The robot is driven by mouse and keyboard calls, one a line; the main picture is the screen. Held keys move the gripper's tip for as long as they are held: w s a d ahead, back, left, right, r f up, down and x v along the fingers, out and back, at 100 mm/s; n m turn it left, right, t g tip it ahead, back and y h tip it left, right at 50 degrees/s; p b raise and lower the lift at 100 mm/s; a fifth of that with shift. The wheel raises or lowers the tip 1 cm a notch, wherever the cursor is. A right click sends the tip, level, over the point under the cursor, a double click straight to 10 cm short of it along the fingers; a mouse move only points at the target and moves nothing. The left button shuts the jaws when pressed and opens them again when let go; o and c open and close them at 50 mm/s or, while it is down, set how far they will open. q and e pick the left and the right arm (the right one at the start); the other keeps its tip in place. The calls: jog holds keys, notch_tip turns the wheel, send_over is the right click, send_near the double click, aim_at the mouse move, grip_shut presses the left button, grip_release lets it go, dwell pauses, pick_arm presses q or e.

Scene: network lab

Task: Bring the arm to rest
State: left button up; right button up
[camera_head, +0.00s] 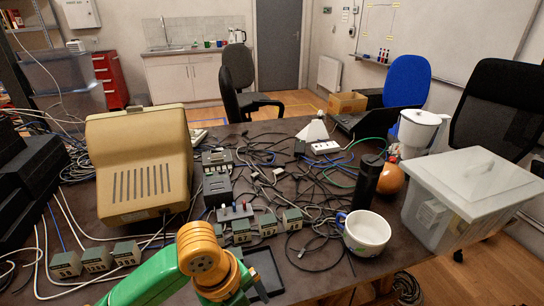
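One of my arms, with a green link and orange joints (203,256), comes in from the bottom left and reaches to the bottom middle of the head view. It is over the near edge of the dark table (395,235). Its fingers do not show, so I cannot see whether it holds anything. My other arm is not in view.
Close to the arm are a dark flat tray (265,268), small labelled grey blocks (241,231) and a white mug (367,233). A beige monitor (140,170), tangled cables, a black cylinder (367,182) and a lidded clear bin (435,217) crowd the table.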

pick_arm(q)
jog(key=s+f+n+t+h, duration=0.1)
jog(key=s+f+n, duration=0.1)
jog(key=f+n, duration=0.35)
jog(key=s+f+n+t+h, duration=0.1)
jog(key=s+f+n, duration=0.1)
jog(key=n, duration=0.6)
jog(key=s+a+f+n+y, duration=0.2)
jog(key=s+a+n, duration=0.2)
jog(key=a+n, duration=0.2)
jog(key=s+a+f+n+y, duration=0.3)
jog(key=s+a+n, duration=0.1)
jog(key=a+n, duration=0.25)
notch_tip(320, 180, down, 14)
jog(key=d+f, duration=0.1)
jog(key=s+a+f+g+p, duration=0.1)
jog(key=s+a+f, duration=0.1)
jog(key=s+f, duration=0.8)
jog(key=s, duration=0.3)
jog(key=shift+s+f+g, duration=0.15)
jog(key=shift+f+g, duration=0.15)
jog(key=shift+f, duration=0.1)
